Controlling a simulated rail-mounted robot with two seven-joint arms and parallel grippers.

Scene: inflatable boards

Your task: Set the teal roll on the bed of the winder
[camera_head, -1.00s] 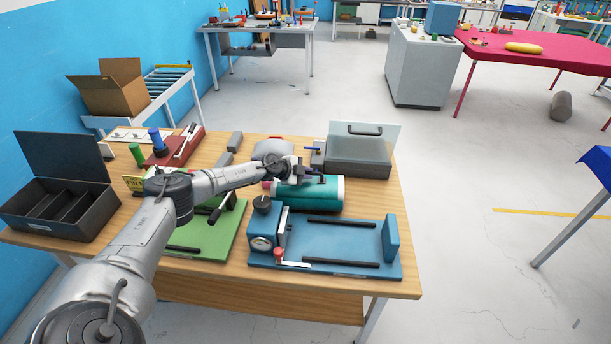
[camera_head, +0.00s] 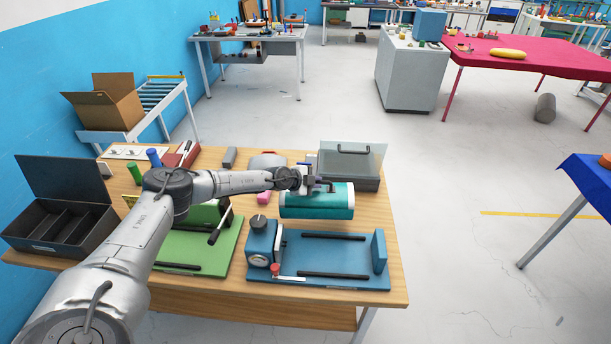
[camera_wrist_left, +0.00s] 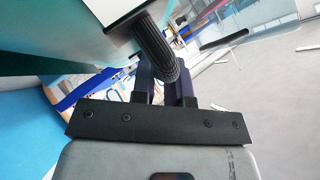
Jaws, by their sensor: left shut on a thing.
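The teal roll (camera_head: 316,204), with a pale edge at its right end, is held by my left gripper (camera_head: 318,187), behind the blue winder. My left gripper is shut on a dark ribbed handle (camera_wrist_left: 156,50) of the roll; the roll's pale and teal body fills the upper left of the left wrist view. The roll appears to hang a little above the table. The blue winder's flat bed (camera_head: 335,256) has two black bars, an upright plate at its right, and a knob and gauge block at its left. The bed is empty. My right gripper is not in view.
A green fixture (camera_head: 197,250) stands left of the winder, partly behind my left arm. A grey case (camera_head: 349,170) sits close behind the roll. An open black compartment box (camera_head: 62,225) is at the table's left. The wooden table's (camera_head: 250,308) front strip is clear.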

